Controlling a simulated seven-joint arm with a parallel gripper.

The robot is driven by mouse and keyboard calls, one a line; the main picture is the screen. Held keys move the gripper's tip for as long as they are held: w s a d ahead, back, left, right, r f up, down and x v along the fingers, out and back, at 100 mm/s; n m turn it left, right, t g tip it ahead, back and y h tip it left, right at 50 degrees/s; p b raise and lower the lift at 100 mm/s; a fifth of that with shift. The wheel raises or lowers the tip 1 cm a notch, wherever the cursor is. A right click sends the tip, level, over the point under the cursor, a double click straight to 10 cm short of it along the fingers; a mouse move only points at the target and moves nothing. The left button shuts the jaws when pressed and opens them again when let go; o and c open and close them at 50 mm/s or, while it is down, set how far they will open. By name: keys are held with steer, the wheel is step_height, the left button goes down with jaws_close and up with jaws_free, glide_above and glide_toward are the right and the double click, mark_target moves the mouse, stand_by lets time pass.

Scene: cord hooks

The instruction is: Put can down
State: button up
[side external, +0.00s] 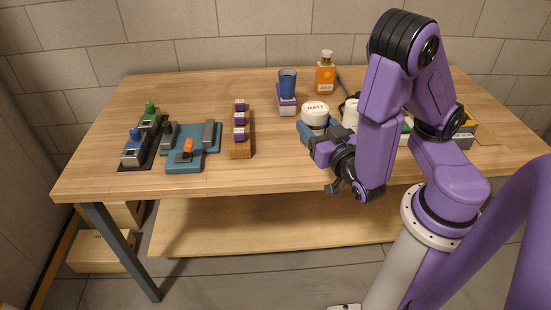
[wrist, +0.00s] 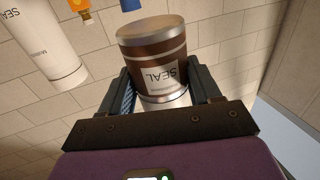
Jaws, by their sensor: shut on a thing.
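My gripper (wrist: 165,95) is shut on a can (wrist: 155,60) with a brown band, a pale lettered label and silvery rims. Its fingers press on both sides of the can. In the side external view, a white can lettered "MATT" (side external: 315,112) shows at my gripper (side external: 319,131), over the right-middle of the table. The gripper hides its lower part. I cannot tell whether the held can touches the surface under it.
A white container (wrist: 45,45) stands beside the held can. Behind are a blue cup (side external: 287,82) on a purple-and-white box (side external: 287,104) and an orange bottle (side external: 325,77). A wooden rack (side external: 241,151) and a teal fixture (side external: 190,158) sit left. The table's front-middle (side external: 275,175) is clear.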

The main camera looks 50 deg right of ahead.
steer(key=shift+s+d, duration=0.25)
steer(key=shift+s, duration=0.7)
steer(key=shift+w+f, duration=0.1)
steer(key=shift+w+f, duration=0.3)
steer(key=shift+w, duration=0.4)
steer(key=shift+w+f, duration=0.35)
steer(key=shift+w, duration=0.4)
steer(key=shift+w+f, duration=0.3)
steer(key=shift+w, duration=0.4)
steer(key=w+f, duration=0.2)
steer(key=w, duration=0.1)
steer(key=w+f, duration=0.2)
steer(key=w, duration=0.1)
steer(key=w+f, duration=0.3)
steer(key=shift+f, duration=0.1)
steer(key=shift+w+f, duration=0.15)
steer(key=shift+f, duration=0.4)
steer(key=shift+w+f, duration=0.15)
steer(key=shift+f, duration=1)
